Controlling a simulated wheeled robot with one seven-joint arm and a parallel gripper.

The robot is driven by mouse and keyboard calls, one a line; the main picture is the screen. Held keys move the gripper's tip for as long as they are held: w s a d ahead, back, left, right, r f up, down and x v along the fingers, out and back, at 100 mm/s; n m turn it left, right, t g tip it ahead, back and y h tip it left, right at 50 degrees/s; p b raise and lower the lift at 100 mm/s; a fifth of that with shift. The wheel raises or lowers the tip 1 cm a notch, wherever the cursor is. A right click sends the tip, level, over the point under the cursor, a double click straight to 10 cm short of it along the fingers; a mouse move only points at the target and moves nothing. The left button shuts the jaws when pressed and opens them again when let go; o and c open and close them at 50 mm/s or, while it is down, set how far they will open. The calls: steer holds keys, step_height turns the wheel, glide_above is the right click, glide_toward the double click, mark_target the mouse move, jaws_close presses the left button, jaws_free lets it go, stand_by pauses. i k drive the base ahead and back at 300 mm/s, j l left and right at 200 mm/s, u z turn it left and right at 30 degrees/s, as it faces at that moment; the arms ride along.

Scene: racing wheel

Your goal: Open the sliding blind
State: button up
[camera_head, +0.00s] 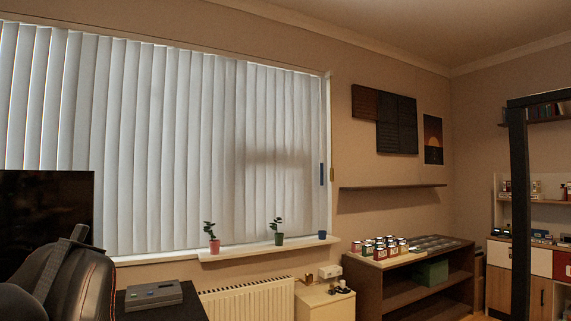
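The blind (160,140) has white vertical slats that cover almost the whole window, hanging side by side and looking closed. A narrow blue piece (321,174) hangs upright at the blind's right end, beside the window frame; I cannot tell for sure whether it is the handle. A small yellowish piece (332,175) sits just right of it. My gripper is not in view, so its place and state do not show.
The windowsill (240,251) holds a red-potted plant (212,238), a green-potted plant (277,232) and a blue pot (322,235). Below are a radiator (250,301) and a low cabinet (322,303). A black chair (75,280) and monitor (45,215) stand left; a dark post (519,200) stands right.

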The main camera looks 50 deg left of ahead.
mark_target(276, 136)
steer(key=u, duration=1.65)
steer(key=i+l, duration=0.1)
steer(key=i, duration=0.75)
steer(key=i+u, duration=0.1)
steer(key=i, duration=0.7)
steer(key=i+z, duration=0.15)
steer(key=i, duration=0.4)
steer(key=i+z, duration=0.2)
steer(key=i, duration=0.4)
steer(key=i+z, duration=0.15)
steer(key=i, duration=0.4)
steer(key=i+j+z, duration=0.2)
steer(key=i, duration=0.35)
